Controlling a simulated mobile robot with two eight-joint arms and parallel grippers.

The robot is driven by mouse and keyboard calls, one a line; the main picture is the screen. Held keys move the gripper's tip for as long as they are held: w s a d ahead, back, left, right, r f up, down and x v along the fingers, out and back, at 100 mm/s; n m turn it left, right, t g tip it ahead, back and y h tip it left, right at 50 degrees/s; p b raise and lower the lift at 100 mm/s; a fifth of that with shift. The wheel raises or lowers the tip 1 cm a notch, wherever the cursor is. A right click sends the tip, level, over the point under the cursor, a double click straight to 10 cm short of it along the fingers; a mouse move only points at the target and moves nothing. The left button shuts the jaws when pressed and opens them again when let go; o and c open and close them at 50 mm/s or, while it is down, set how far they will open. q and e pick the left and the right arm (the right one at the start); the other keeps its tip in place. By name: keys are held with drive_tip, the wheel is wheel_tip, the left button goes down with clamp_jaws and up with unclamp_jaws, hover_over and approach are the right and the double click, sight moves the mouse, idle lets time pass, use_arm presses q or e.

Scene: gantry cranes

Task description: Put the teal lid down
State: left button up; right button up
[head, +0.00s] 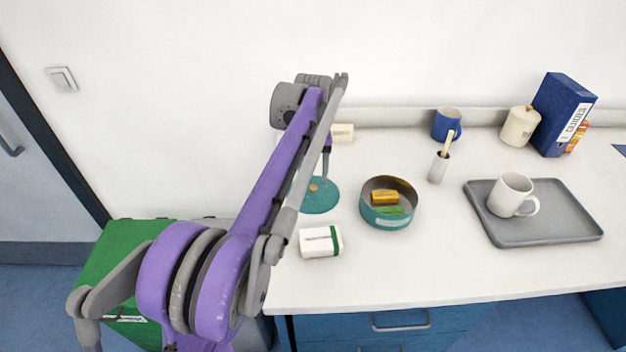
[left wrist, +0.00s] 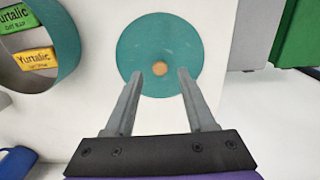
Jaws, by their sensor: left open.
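The teal lid (head: 322,199) is a flat disc with a small wooden knob, lying on the white counter to the left of the teal round tin (head: 390,218). In the left wrist view the lid (left wrist: 185,45) lies flat, with its knob (left wrist: 160,69) between the tips of my left gripper (left wrist: 171,71). The fingers are open, with a gap on each side of the knob. The tin is open and holds a yellow box and a green box. My right gripper is not in view.
A white box with a green band (head: 320,242) lies near the front edge, and another pale box (head: 342,132) stands at the back. A grey tray (head: 560,228) bears a white mug (head: 509,193). A white holder (head: 438,168), blue mug (head: 446,123), cream jar (head: 519,126) and blue binder (head: 562,112) stand behind.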

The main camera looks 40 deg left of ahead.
sight(313, 186)
use_arm(q)
wheel_tip(313, 186, up, 10)
drive_tip(key=p, duration=0.1)
drive_tip(key=shift+f, duration=0.15)
idle(0.5)
